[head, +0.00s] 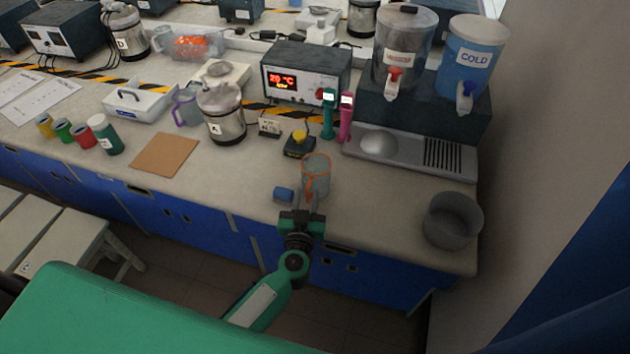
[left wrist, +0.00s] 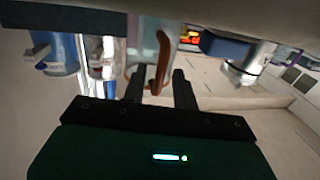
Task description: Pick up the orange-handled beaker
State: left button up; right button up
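The orange-handled beaker (head: 318,178) stands upright on the bench near its front edge. It is clear with an orange rim, and its handle faces my left gripper (head: 301,203). The left gripper reaches in from the front with its fingers apart. In the left wrist view the beaker (left wrist: 147,38) is beyond the fingers, and its orange handle (left wrist: 161,62) shows in the gap between the fingertips (left wrist: 159,80). I see no clear contact on the handle. My right gripper is not in view.
A small blue cylinder (head: 284,194) lies just left of the beaker. A black block with a yellow knob (head: 299,145) is behind it. The bench between beaker and bowl is clear.

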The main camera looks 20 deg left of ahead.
pick_arm(q)
jog(key=shift+w+a, duration=0.1)
jog(key=shift+w, duration=0.65)
jog(key=shift+c, duration=0.4)
grip_shut()
jog(key=shift+r, duration=0.15)
